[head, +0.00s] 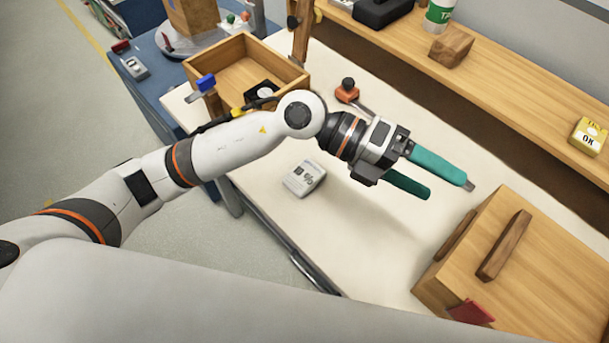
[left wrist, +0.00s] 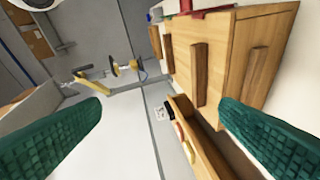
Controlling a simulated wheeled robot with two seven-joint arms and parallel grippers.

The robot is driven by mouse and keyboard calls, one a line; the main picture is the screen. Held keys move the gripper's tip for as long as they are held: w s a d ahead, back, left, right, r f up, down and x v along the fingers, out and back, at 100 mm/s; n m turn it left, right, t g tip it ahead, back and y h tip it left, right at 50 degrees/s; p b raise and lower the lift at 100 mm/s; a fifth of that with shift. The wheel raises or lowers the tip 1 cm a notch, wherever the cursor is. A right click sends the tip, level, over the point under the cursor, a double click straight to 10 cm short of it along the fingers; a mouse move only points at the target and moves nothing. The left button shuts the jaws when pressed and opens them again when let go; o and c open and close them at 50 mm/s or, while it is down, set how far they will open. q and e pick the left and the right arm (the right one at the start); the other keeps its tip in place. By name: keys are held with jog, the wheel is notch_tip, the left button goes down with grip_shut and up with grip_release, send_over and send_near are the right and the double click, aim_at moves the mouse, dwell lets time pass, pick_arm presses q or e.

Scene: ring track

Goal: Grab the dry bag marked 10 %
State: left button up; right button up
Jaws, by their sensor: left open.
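The print is too small to read with certainty, so I cannot confirm a 10 % mark. My left gripper (head: 448,188) is open and empty, its two teal fingers above the table and pointing right toward the wooden cabinet. The left wrist view shows both fingers (left wrist: 160,138) wide apart with nothing between their pads. A small pale marked item (left wrist: 160,113) shows there near an open drawer; I cannot tell whether it is the same packet. My right gripper is not in view.
A wooden cabinet (head: 545,255) with bar handles stands at the lower right. A back shelf (head: 490,72) holds a wooden block (head: 451,47) and a yellow box marked OK (head: 588,137).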

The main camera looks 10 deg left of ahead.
pick_arm(q)
jog(key=w+a+f+m+y, duration=0.1)
jog(key=w+a+f+y, duration=0.15)
jog(key=f+y, duration=0.3)
jog(key=t+y, duration=0.4)
jog(key=y, duration=0.6)
send_over(304, 175)
notch_tip(304, 175, down, 5)
jog(key=shift+n, duration=0.4)
jog(key=f+p, duration=0.1)
jog(key=f, duration=0.5)
jog(key=shift+w+d+f+p, duration=0.1)
jog(key=shift+w+p, duration=0.1)
jog(key=shift+p, duration=0.2)
notch_tip(304, 175, down, 5)
jog(key=shift+s+r+p, duration=0.1)
jog(key=shift+s+p, duration=0.05)
jog(key=shift+p, duration=0.75)
jog(key=shift+f, duration=0.55)
jog(key=c, duration=1.1)
